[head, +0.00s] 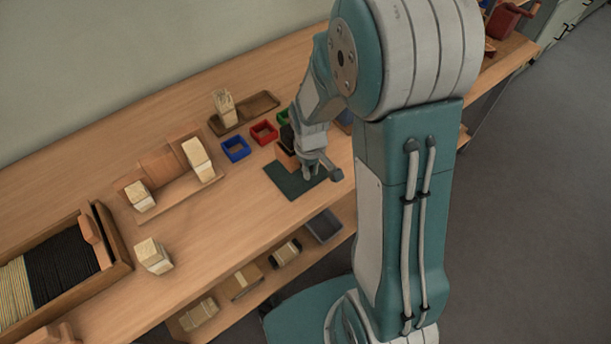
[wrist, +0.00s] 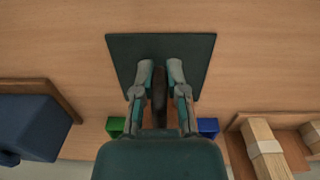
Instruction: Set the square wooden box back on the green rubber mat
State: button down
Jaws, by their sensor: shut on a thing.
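The green rubber mat (head: 285,187) lies flat on the bench and also shows in the wrist view (wrist: 122,53). My gripper (head: 308,174) points down over the mat and is shut on the square wooden box. The orange-brown box (head: 286,158) shows beside the gripper at the mat's back edge, with a black part above it. In the wrist view, a dark brown narrow part (wrist: 159,90) shows between the two fingers (wrist: 159,75). The gripper and arm hide much of the box. Whether it touches the mat I cannot tell.
Blue (head: 236,149), red (head: 264,132) and green (head: 283,117) bins stand behind the mat. Left are a wooden rack (head: 178,194) with pale blocks, a loose pale block (head: 152,256) and a bristle tray (head: 115,272). A dark blue object (wrist: 30,128) sits left in the wrist view.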

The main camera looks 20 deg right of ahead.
aim_at(307, 183)
jog(key=shift+w+d+f, duration=0.25)
jog(key=shift+w+f, duration=0.3)
jog(key=shift+f, duration=0.1)
jog(key=f, duration=0.3)
jog(key=shift+w+a+f, duration=0.1)
jog(key=shift+w+a, duration=0.1)
jog(key=shift+a, duration=0.2)
jog(key=shift+a+f, duration=0.2)
jog(key=shift+d, duration=0.15)
jog(key=c, duration=0.7)
grip_release()
jog(key=shift+d, duration=0.2)
jog(key=shift+a, duration=0.2)
